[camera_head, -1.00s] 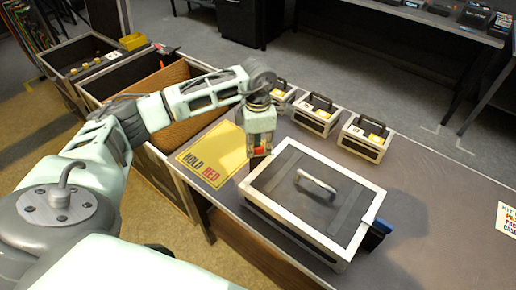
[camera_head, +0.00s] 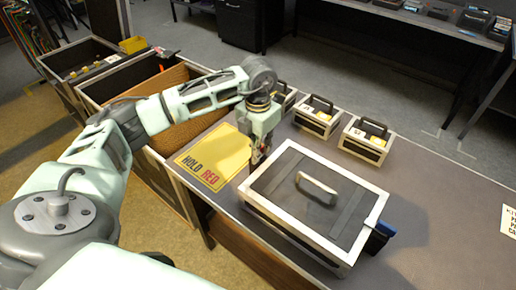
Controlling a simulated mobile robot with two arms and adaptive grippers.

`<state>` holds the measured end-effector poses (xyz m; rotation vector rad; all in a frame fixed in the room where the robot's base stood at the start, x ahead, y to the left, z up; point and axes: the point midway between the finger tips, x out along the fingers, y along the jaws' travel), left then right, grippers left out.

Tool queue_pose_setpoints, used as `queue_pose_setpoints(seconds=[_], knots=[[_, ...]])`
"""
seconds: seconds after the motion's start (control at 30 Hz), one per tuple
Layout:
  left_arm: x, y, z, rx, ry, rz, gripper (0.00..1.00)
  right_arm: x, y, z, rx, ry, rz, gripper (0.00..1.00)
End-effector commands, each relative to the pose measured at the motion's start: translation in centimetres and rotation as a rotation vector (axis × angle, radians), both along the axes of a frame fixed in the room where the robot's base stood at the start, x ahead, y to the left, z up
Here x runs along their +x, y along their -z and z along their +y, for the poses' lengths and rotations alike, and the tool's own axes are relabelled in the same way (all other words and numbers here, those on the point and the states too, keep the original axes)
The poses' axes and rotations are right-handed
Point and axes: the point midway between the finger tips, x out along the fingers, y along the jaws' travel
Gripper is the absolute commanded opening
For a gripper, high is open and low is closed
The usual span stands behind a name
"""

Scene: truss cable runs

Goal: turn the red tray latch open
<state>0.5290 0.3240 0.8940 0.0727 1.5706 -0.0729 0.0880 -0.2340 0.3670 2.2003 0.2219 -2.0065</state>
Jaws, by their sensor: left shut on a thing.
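The tray (camera_head: 350,204) is a dark, pale-rimmed box with a grey lid and a bar handle (camera_head: 317,188), lying on the table. My left gripper (camera_head: 259,158) points down at the tray's far left corner and is shut on the red tray latch. The fingers hide nearly all of the latch, so its angle cannot be told. A blue latch (camera_head: 379,237) sticks out at the tray's right side. My right gripper is not in view.
A yellow "HOLD RED" sheet (camera_head: 214,158) lies left of the tray. Several small handled cases, one here (camera_head: 363,142), stand behind it. Open bins (camera_head: 130,80) are at the left.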

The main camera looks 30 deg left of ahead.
Motion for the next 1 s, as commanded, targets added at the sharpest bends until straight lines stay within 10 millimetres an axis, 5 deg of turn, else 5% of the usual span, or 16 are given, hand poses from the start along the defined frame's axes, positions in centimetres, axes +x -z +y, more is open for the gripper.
queue_pose_setpoints(seconds=[0.57,0.6,0.77,1.0], knots=[[0.15,-0.19,0.10,0.001,-0.034,-0.005,0.00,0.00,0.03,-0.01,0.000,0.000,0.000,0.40],[0.15,-0.19,0.10,0.001,-0.034,-0.005,0.13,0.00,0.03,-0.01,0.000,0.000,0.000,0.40],[0.10,-0.13,0.06,0.001,-0.032,-0.003,0.27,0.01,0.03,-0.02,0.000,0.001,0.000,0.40],[0.04,-0.06,0.03,0.000,-0.031,-0.001,0.29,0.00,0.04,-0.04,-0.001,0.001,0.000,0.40]])
